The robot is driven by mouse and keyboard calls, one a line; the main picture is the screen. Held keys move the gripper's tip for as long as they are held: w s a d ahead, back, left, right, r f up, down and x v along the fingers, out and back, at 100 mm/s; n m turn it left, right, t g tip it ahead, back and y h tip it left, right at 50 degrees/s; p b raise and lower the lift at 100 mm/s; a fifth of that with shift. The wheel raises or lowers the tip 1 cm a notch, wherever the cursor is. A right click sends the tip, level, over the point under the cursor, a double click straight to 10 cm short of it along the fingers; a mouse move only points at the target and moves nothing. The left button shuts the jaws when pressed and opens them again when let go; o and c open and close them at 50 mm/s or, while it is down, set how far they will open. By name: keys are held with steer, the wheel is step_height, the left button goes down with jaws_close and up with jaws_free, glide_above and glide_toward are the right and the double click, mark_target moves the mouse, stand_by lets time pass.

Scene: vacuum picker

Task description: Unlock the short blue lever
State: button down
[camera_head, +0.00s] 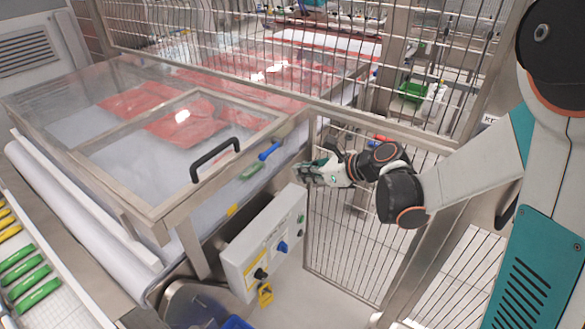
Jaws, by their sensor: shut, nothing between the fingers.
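The short blue lever (270,150) sits on the metal edge of the clear-lidded machine, right of the black lid handle. It lies slanted, its right end higher. My gripper (299,171) is to the right of the lever and slightly lower in the picture, with a visible gap between them. Its fingers point left toward the machine edge. The gripper is shut and empty. Nothing hides the lever, but I cannot tell the depth of the gap.
A black handle (215,158) stands on the clear lid (165,140). Below my gripper is a grey control box (262,245) with a blue knob (282,247) and a black knob. A wire-mesh fence (345,235) stands behind and beside my arm.

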mark_target(270, 149)
steer(key=b+x, duration=0.3)
steer(key=x, duration=0.6)
steer(key=r, duration=0.4)
steer(key=shift+w+a, duration=0.3)
steer(key=shift+a, duration=0.1)
